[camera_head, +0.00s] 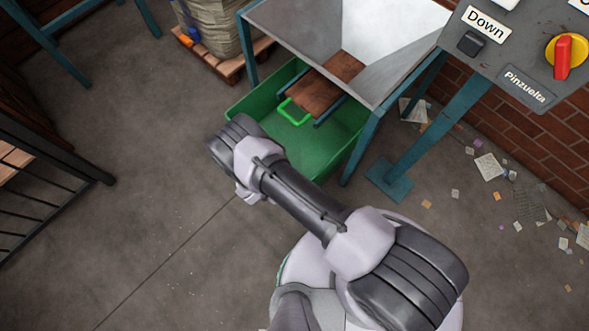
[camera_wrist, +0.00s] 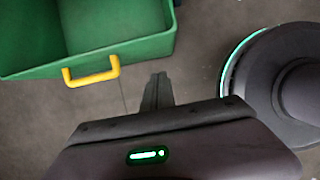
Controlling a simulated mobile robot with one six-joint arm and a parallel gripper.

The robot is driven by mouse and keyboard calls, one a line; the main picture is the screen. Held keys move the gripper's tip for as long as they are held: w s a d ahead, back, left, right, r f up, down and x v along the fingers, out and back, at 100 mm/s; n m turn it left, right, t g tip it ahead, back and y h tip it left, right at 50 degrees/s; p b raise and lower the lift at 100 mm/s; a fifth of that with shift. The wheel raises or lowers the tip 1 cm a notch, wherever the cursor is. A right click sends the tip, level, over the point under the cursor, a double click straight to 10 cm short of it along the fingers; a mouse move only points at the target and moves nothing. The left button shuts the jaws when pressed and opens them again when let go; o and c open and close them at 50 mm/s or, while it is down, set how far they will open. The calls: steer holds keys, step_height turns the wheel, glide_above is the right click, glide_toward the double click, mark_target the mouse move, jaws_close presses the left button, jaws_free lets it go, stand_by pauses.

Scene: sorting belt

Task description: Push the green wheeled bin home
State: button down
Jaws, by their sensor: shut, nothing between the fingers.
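The green wheeled bin (camera_head: 325,150) stands on the floor partly under a metal chute, its near part sticking out toward my arm. Its inside looks empty where visible; its wheels are hidden. In the wrist view the bin (camera_wrist: 150,48) fills the upper left, with a yellow handle (camera_wrist: 92,72) on its near wall. My gripper (camera_wrist: 157,78) is shut and empty, just right of the handle in the picture and apparently apart from it. In the head view my arm hides the gripper and the bin's near edge.
The metal chute (camera_head: 290,25) on teal legs overhangs the bin, with a teal leg (camera_head: 362,148) close on its right. A control panel (camera_head: 520,50) stands at the upper right. Paper scraps (camera_head: 487,167) litter the right floor. A black railing (camera_head: 50,150) is at left. Open floor (camera_head: 150,220) lies between.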

steer(key=w+d+f+b, duration=0.4)
steer(key=w+f+b, duration=0.1)
steer(key=f, duration=0.3)
steer(key=shift+w+d+b, duration=0.35)
steer(key=shift+b, duration=0.2)
